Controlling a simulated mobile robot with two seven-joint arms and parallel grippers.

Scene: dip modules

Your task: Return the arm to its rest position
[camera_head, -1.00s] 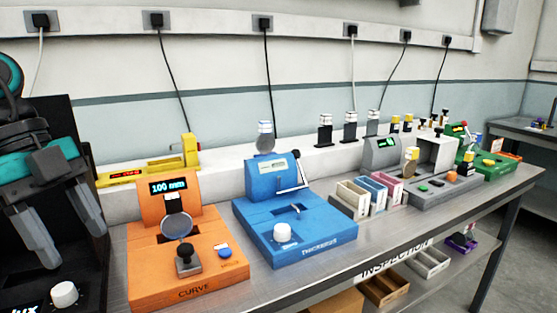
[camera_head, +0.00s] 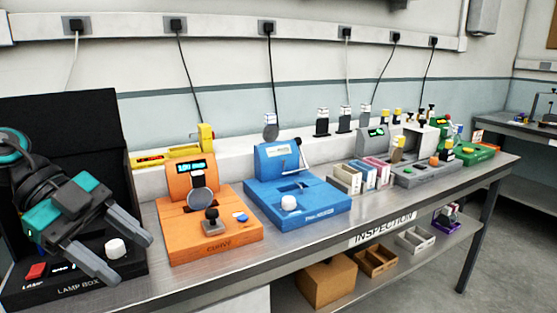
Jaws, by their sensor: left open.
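My left gripper (camera_head: 118,258) shows at the left of the head view, with its arm coming in from the left edge. Its two grey fingers are spread apart with nothing between them. They hang in front of the black lamp box (camera_head: 85,125) and hide part of it. The orange curve device (camera_head: 240,230) stands to the right of the fingers, apart from them. My right gripper is not in view.
A blue thickness device (camera_head: 318,212), small bins (camera_head: 347,180) and a grey device (camera_head: 440,176) line the metal bench (camera_head: 290,253). A cardboard box (camera_head: 326,281) sits on the shelf below. Floor at the lower right is clear.

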